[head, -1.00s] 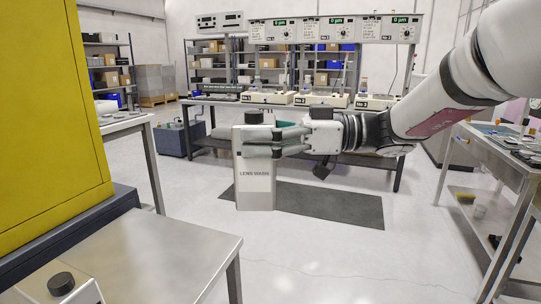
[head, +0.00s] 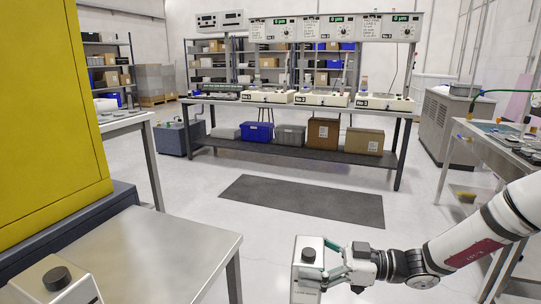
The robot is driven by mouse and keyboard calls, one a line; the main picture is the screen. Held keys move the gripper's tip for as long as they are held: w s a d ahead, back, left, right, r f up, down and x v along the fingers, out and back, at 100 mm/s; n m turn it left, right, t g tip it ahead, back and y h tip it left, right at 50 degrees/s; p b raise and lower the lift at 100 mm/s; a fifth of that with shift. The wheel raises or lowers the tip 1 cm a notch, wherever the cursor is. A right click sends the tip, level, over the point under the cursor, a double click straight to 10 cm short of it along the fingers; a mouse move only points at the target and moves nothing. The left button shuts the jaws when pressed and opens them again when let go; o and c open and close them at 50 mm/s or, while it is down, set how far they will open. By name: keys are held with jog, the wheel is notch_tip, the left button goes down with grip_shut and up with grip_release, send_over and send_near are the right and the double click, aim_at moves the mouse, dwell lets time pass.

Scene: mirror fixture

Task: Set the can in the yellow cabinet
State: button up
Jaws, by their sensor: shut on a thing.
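The can (head: 307,282), a white rectangular one marked LENS WASH with a dark round cap, is at the bottom middle of the head view. My gripper (head: 322,262) is shut on it from the right and holds it upright, in front of the steel table's right edge. The can's lower end is cut off by the frame. The yellow cabinet (head: 52,110) stands at the left on a dark base; its side faces me and its inside is hidden. A second similar can (head: 58,289) stands at the bottom left, partly cut off.
A steel table (head: 150,252) stands in front of the cabinet, its top mostly clear. A bench (head: 300,108) with instruments above and boxes below is at the back. A dark mat (head: 300,202) lies on open floor. Another steel table (head: 500,160) is at the right.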

jog(key=s+d+f+t+b, duration=0.1)
jog(key=s+d+f, duration=0.15)
jog(key=f, duration=0.25)
jog(key=s+d+f, duration=0.1)
jog(key=s+f, duration=0.2)
jog(key=f, duration=0.1)
jog(key=w+d+r+m+t+h+b, duration=0.1)
jog(key=d+r+m+t+h, duration=0.2)
jog(key=d+r+m+t, duration=0.1)
jog(key=d+m+t, duration=0.1)
jog(key=d+t, duration=0.1)
jog(key=d, duration=0.1)
jog(key=shift+w+r, duration=0.2)
jog(key=shift+r, duration=0.1)
notch_tip(320, 180, up, 17)
jog(key=p, duration=2.3)
jog(key=shift+f, duration=0.15)
jog(key=shift+d, duration=0.1)
